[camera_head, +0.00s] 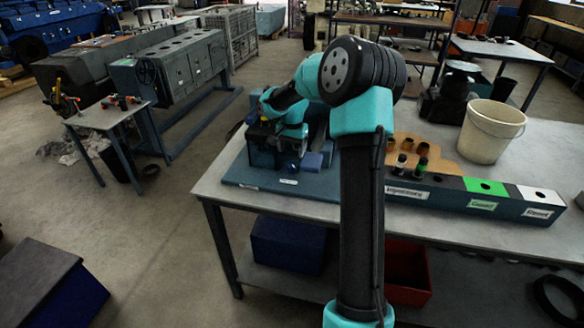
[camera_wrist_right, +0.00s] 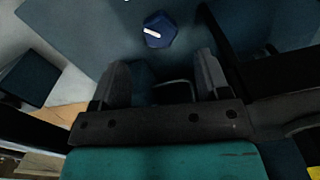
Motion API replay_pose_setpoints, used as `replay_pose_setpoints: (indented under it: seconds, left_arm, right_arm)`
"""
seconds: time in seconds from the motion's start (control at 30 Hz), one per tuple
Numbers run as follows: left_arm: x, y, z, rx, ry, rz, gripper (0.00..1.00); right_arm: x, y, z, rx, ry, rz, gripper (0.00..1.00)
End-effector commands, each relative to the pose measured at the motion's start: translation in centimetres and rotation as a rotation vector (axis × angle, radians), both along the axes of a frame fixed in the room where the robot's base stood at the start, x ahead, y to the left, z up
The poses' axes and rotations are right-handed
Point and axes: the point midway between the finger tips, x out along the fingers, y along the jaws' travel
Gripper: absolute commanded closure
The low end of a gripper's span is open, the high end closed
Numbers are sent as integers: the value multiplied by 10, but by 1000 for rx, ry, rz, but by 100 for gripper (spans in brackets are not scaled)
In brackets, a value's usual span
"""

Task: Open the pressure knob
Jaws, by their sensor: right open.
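The pressure knob (camera_wrist_right: 160,30), dark blue with a white mark line, shows at the top middle of the right wrist view, beyond my fingertips. In the head view a small dark blue round part (camera_head: 292,168), which looks like this knob, is at the front of a testing device (camera_head: 262,150) on the table. My right gripper (camera_wrist_right: 160,72) is open and empty, its two dark fingers spread and pointing toward the knob, apart from it. In the head view my right arm reaches over the device and partly hides it. My left gripper is not in view.
The device stands on a blue base plate (camera_head: 245,181) at the left end of the grey table (camera_head: 440,233). A long labelled box (camera_head: 455,199) with holes and a white bucket (camera_head: 491,132) are to the right. Blue and red bins sit on the lower shelf.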

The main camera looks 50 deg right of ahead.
Motion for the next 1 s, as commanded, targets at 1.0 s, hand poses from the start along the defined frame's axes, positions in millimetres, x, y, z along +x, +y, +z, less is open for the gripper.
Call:
replay_pose_setpoints:
  seconds: [1.0]
  left_arm:
    - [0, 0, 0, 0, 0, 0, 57]
  right_arm:
    - [0, 0, -82, 0, -1, 0, 42]
